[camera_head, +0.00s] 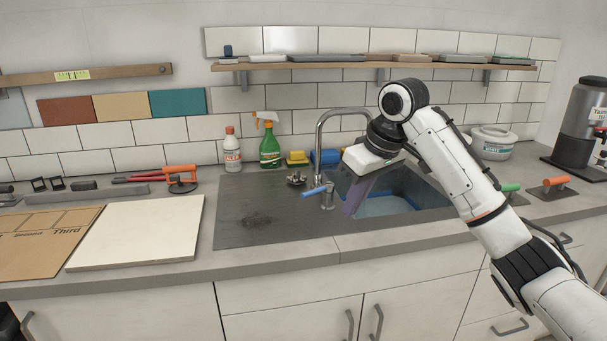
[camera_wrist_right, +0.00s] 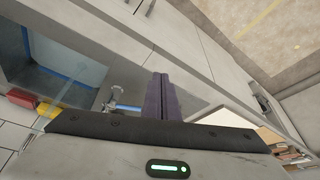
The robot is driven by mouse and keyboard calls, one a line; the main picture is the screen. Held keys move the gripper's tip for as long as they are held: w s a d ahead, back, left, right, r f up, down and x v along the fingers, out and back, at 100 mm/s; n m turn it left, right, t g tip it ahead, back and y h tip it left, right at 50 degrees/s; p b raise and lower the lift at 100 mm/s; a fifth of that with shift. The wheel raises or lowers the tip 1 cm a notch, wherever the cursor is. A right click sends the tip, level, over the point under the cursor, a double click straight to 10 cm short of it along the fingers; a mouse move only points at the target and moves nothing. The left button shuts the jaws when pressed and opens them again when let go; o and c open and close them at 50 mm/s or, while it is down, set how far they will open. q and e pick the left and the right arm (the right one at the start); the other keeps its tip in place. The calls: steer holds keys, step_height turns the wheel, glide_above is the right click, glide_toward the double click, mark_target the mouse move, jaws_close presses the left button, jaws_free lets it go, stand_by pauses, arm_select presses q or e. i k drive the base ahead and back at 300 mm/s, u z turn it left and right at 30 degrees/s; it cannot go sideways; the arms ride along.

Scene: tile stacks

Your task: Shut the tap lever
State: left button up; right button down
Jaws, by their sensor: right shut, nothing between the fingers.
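The tap is a tall curved chrome spout (camera_head: 319,140) behind the sink's left edge. Its lever (camera_head: 314,191) has a blue handle pointing left in the head view, on a short metal post. My right gripper (camera_head: 352,206) points down over the left part of the sink, just right of the lever. Its purple-grey fingers are shut with nothing between them. In the wrist view the fingers (camera_wrist_right: 158,82) stand close to the blue lever (camera_wrist_right: 128,107), which lies to their left; whether they touch is unclear. My left gripper is not in view.
A pale board (camera_head: 140,232) lies left. The drainboard is mostly clear.

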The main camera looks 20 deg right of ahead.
mark_target(329, 187)
steer(key=i, duration=0.85)
